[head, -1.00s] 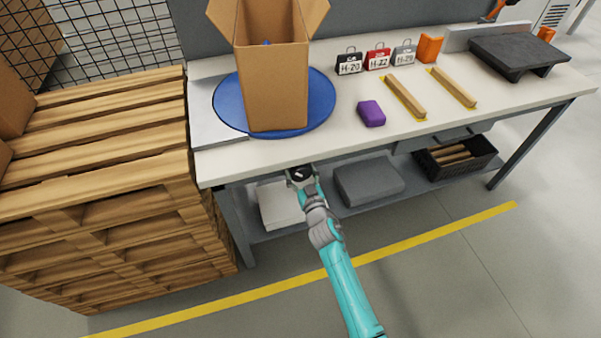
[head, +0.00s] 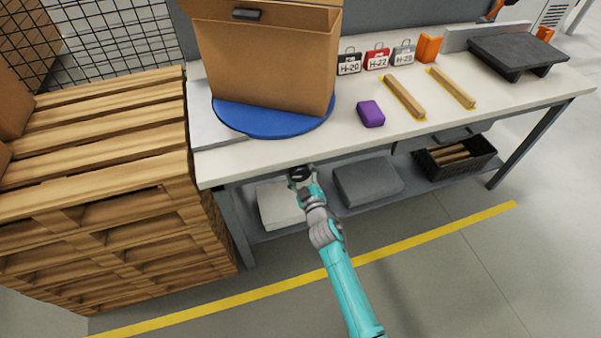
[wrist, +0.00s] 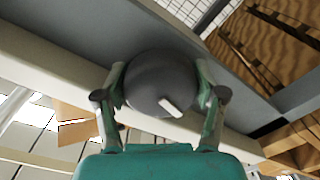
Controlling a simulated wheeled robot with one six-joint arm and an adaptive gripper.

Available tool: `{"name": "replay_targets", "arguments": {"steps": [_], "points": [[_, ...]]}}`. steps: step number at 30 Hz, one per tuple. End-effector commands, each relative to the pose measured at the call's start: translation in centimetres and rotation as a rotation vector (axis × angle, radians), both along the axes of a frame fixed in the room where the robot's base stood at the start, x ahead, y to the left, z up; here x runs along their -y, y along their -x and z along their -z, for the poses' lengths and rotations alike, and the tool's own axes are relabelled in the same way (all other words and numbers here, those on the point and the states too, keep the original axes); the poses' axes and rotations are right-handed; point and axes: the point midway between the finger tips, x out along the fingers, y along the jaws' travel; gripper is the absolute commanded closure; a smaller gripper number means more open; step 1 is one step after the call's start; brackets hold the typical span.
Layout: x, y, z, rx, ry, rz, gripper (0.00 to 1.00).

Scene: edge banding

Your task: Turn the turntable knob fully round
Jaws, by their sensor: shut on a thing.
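The turntable knob (wrist: 155,82) is a dark grey round knob with a white pointer mark, below the bench's front edge. In the wrist view my gripper (wrist: 165,88) has a finger on each side of the knob and is shut on it. The white mark slants toward the lower right there. In the head view my gripper (head: 301,176) is at the bench front and hides most of the knob. The blue turntable (head: 270,122) lies on the bench with an open cardboard box (head: 265,65) on it, its broad side facing me.
A purple block (head: 370,113), wooden strips (head: 404,96) and several labelled weights (head: 378,60) are on the bench (head: 240,160). Wooden pallets (head: 95,190) stand close on the left. The floor in front is clear.

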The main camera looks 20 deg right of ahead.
Motion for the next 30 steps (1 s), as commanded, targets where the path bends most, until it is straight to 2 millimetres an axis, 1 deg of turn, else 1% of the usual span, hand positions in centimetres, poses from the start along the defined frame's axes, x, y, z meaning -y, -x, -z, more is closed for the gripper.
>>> {"name": "replay_targets", "arguments": {"steps": [15, 16, 17, 18, 19, 30], "points": [[0.01, -0.02, -0.01, 0.000, 0.025, 0.000, 0.65], [0.01, -0.02, -0.01, 0.000, 0.025, 0.000, 0.28], [0.01, -0.02, -0.01, 0.000, 0.025, 0.000, 0.20], [0.01, -0.02, -0.01, 0.000, 0.025, 0.000, 0.10], [0.01, -0.01, -0.01, 0.000, 0.025, 0.000, 0.06], [0.00, -0.02, -0.06, 0.001, 0.009, 0.000, 0.06]]}}
